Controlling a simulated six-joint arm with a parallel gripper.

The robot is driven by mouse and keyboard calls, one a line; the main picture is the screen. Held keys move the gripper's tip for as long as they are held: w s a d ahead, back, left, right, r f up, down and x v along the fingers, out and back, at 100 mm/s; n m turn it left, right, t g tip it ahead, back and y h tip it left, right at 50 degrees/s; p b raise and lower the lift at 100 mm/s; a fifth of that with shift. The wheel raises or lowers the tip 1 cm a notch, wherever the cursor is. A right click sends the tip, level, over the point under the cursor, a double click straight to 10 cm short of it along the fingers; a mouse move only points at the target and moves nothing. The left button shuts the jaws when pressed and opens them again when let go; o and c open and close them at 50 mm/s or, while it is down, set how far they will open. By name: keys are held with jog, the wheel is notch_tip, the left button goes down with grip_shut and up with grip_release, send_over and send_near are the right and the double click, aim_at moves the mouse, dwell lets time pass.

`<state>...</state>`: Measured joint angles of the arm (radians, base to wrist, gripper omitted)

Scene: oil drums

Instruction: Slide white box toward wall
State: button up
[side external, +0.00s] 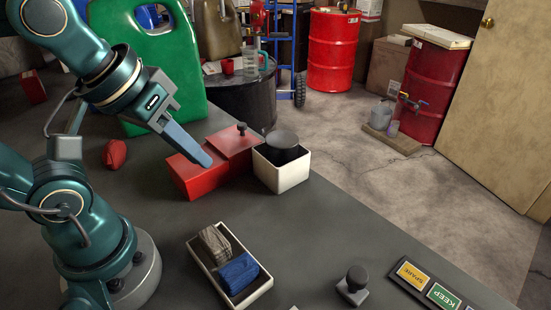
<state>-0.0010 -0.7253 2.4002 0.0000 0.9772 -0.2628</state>
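The white box (293,174) is open-topped and stands on the dark grey table (330,235) near its far edge. A dark round object (281,146) sits in it and rises above its rim. My gripper (203,157) is to the left of the white box, pointing down to the right, with its finger end over or against a red box. From this angle the fingers overlap, so their gap is hidden. I cannot tell whether the finger touches the red box. No gripper contact with the white box shows.
The red box (204,178), with a raised lidded part and dark knob, stands directly left of the white box. A green jug (155,60) stands behind. A pale tray (206,269) holds grey and blue cloths. A stamp-like object (353,287) and sign strip (428,285) are front right.

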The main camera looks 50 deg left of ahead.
jog(key=w+a+r+n+g, duration=0.1)
jog(key=w+r+n, duration=0.3)
jog(key=n, duration=0.1)
jog(key=n+g, duration=0.5)
jog(key=n, duration=0.4)
send_over(256, 175)
notch_tip(256, 175, down, 9)
jog(key=shift+w+r, duration=0.15)
jog(key=shift+r, duration=0.05)
jog(key=shift+a+f, duration=0.1)
jog(key=shift+f, duration=0.5)
notch_tip(256, 175, down, 11)
grip_shut()
